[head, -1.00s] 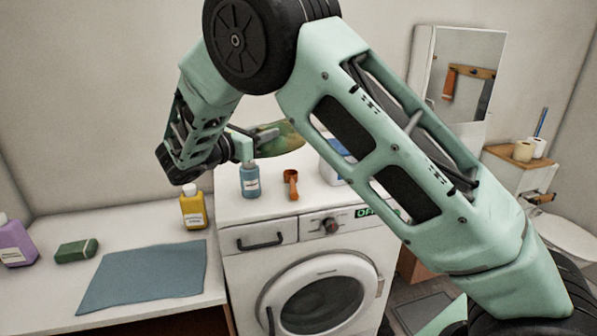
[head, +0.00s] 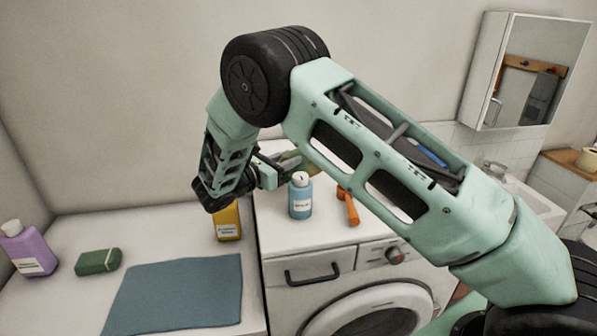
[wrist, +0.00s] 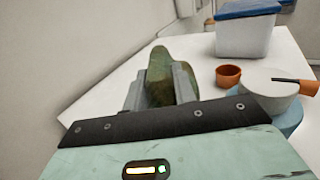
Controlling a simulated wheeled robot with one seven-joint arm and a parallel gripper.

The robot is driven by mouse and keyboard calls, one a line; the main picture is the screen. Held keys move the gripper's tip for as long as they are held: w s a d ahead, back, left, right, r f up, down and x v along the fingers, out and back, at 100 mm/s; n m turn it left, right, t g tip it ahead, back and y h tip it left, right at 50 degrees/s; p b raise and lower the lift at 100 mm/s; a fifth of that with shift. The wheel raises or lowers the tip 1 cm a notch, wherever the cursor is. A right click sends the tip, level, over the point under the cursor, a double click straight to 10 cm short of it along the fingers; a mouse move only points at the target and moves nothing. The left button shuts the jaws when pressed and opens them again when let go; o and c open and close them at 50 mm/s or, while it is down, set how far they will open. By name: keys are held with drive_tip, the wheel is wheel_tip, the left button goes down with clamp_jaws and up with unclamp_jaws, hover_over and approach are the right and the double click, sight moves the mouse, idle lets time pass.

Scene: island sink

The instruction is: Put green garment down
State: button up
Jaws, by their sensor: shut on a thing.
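The green garment (wrist: 163,72), mottled green and brown, is held between the two grey fingers of my gripper (wrist: 160,88) in the wrist view. My gripper is shut on it. In the head view, my gripper (head: 282,168) is above the left back part of the washing machine top (head: 300,238), behind the blue bottle, and the garment (head: 291,158) shows only partly, hidden by my arm. Whether the garment touches the white surface below is not clear.
On the machine stand a blue bottle (head: 301,197), an orange scoop (head: 349,206) and a blue-lidded tub (wrist: 246,35). The left counter holds a yellow bottle (head: 228,222), purple bottle (head: 28,252), green block (head: 98,261) and flat blue cloth (head: 180,292). A wall is behind.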

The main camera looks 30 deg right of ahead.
sight(287, 176)
wheel_tip(287, 176, down, 4)
drive_tip(key=shift+f+p, duration=0.1)
drive_tip(key=shift+p, duration=0.95)
drive_tip(key=shift+f, duration=0.3)
drive_tip(key=shift+f, duration=0.2)
drive_tip(key=o, duration=1)
drive_tip(key=shift+r, duration=0.15)
